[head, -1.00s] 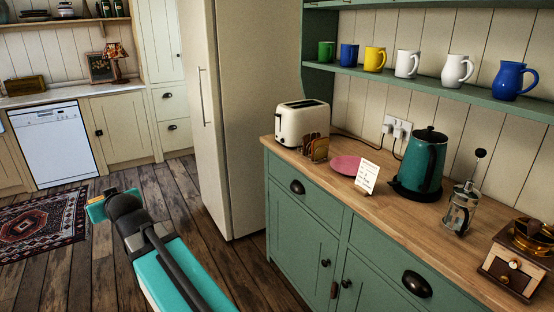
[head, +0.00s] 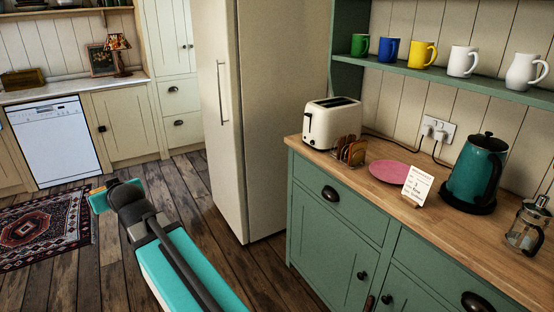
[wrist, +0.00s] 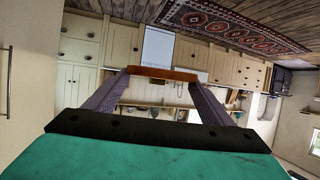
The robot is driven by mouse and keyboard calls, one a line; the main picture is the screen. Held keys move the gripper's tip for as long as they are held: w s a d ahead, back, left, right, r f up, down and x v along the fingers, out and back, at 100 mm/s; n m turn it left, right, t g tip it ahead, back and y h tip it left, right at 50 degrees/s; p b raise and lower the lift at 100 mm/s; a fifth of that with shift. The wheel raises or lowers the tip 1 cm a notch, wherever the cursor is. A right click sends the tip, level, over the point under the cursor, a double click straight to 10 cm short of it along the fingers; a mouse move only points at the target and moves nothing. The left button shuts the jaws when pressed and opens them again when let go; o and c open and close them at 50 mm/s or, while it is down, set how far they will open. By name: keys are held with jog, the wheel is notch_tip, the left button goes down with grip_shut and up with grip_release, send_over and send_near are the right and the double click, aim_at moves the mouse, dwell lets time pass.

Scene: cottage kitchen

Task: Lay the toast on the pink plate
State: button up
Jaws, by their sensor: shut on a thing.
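My gripper (wrist: 163,75) is shut on a thin brown slice, the toast (wrist: 163,73), seen edge-on between the two fingertips in the wrist view. In the head view my arm reaches out at the lower left, and the toast is only a small orange-brown patch beside the gripper (head: 98,189). The round pink plate (head: 392,171) lies flat on the wooden counter at the right, and the part of it that shows is bare. My gripper is well to the left of it, out over the floor.
A toast rack (head: 352,151) with slices stands left of the plate, by a cream toaster (head: 331,123). A white card (head: 417,184) stands close at the plate's right, before a teal kettle (head: 476,169). A French press (head: 529,223) is further right. The floor (head: 190,190) before the fridge is clear.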

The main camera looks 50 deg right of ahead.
jog(key=shift+w+d, duration=0.1)
jog(key=shift+w, duration=0.4)
jog(key=shift+w+r, duration=0.1)
jog(key=shift+w, duration=0.05)
